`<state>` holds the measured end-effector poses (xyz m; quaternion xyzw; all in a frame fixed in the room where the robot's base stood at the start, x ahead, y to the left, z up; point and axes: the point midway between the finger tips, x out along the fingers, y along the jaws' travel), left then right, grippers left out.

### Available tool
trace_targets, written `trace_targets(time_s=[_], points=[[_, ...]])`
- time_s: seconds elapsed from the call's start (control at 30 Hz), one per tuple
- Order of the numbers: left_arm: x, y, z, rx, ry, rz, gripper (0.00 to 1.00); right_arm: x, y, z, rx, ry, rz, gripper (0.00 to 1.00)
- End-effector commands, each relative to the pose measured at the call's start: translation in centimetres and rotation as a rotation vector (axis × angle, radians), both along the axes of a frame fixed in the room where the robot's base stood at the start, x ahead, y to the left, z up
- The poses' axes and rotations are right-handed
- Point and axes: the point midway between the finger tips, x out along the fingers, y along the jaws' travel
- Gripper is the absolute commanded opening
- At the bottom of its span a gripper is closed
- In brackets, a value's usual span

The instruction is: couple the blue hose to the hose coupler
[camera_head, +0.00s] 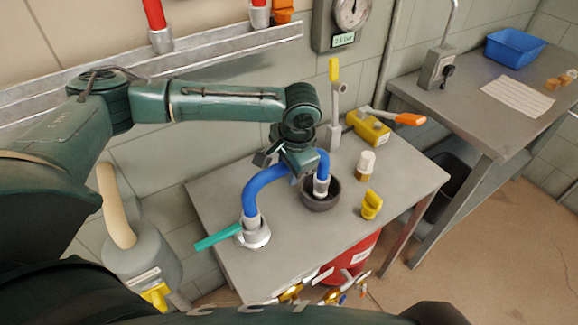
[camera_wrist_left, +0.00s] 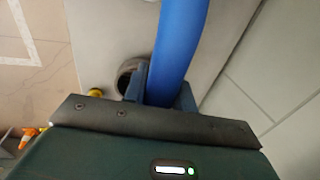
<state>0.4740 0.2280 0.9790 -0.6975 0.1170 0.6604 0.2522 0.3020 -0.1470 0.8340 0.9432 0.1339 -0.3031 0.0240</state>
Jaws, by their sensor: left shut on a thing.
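The blue hose (camera_head: 262,184) arches over the grey table. My left gripper (camera_head: 300,165) is shut on the hose near its top, towards the right end. The hose's left end has a grey fitting at the hose coupler (camera_head: 256,236), a grey piece with a teal lever; I cannot tell if it is seated or locked. The right end has a grey fitting (camera_head: 321,187) at a dark round bowl (camera_head: 319,203); its depth in the bowl is unclear. The left wrist view shows the hose (camera_wrist_left: 182,42) between the fingers of my left gripper (camera_wrist_left: 160,92). My right gripper is not in view.
On the table (camera_head: 290,255) stand a yellow-capped piece (camera_head: 372,204), a small jar (camera_head: 365,166), a yellow box (camera_head: 367,127) and a yellow-handled upright valve (camera_head: 334,105). A red container (camera_head: 352,258) is under it.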

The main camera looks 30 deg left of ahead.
Motion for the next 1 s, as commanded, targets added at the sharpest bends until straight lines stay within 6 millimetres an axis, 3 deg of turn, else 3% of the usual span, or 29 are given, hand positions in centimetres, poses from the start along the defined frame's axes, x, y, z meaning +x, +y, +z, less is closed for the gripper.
trace_targets(time_s=[1.0], points=[[0.04,-0.02,-0.57,-0.001,-0.002,0.001,0.0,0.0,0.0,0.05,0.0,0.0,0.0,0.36]])
